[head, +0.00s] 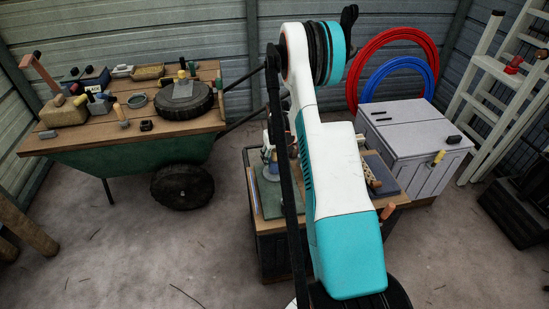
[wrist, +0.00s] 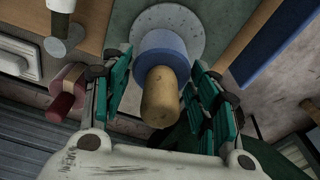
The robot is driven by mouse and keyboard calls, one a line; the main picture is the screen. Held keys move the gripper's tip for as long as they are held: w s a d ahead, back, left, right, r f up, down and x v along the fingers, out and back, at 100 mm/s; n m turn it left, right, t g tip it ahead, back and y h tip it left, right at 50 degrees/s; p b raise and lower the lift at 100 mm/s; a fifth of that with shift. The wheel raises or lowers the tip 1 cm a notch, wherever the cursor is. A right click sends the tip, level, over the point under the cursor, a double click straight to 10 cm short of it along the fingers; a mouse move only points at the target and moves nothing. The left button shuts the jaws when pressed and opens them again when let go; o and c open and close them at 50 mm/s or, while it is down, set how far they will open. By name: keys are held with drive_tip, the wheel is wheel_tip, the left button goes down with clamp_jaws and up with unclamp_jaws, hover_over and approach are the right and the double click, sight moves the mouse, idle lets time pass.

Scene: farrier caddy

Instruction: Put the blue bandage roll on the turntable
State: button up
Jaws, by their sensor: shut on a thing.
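The blue bandage roll (wrist: 161,45) shows in the wrist view between the green-padded fingers of my gripper (wrist: 162,66), which is shut on it. A tan, cork-like cylinder (wrist: 160,97) sticks out of the roll toward the camera. Behind the roll is a pale grey round disc (wrist: 192,22), which looks like the turntable. The roll overlaps the disc in the picture; I cannot tell whether they touch. In the head view my arm hides most of the gripper and roll.
A red and pink spool-like piece (wrist: 67,92) and a white cup-like piece (wrist: 58,25) stand left of the fingers. The head view shows a loaded green cart (head: 130,160) and a grey chest (head: 415,150) beside the work table.

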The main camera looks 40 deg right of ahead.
drive_tip(key=shift+f, duration=0.15)
drive_tip(key=o, duration=1.8)
drive_tip(key=shift+o, duration=0.2)
drive_tip(key=r, duration=0.4)
drive_tip(key=s+r, duration=0.1)
drive_tip(key=r, duration=0.7)
drive_tip(key=shift+s+a, duration=0.2)
drive_tip(key=shift+a, duration=0.05)
